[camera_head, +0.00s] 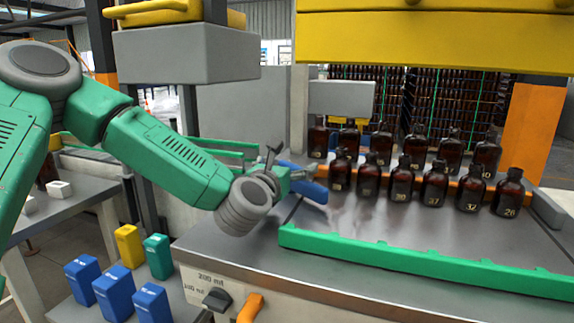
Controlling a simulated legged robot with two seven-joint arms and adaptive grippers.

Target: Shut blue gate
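The blue gate (312,192) is a short blue bar at the left end of the grey machine top, beside the left end of the green rail. Its near end points down and right, and part of it is hidden behind my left gripper. My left gripper (292,162) is right at the gate, with its fingers spread, one pointing up and one to the right. I cannot tell whether it touches the gate. My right gripper is not in view.
Several amber bottles (401,182) with number labels stand in rows on the machine top. A green rail (420,262) runs along its front. A black knob (217,299) and orange handle (251,307) are on the front. Blue, yellow and green boxes (111,293) stand lower left.

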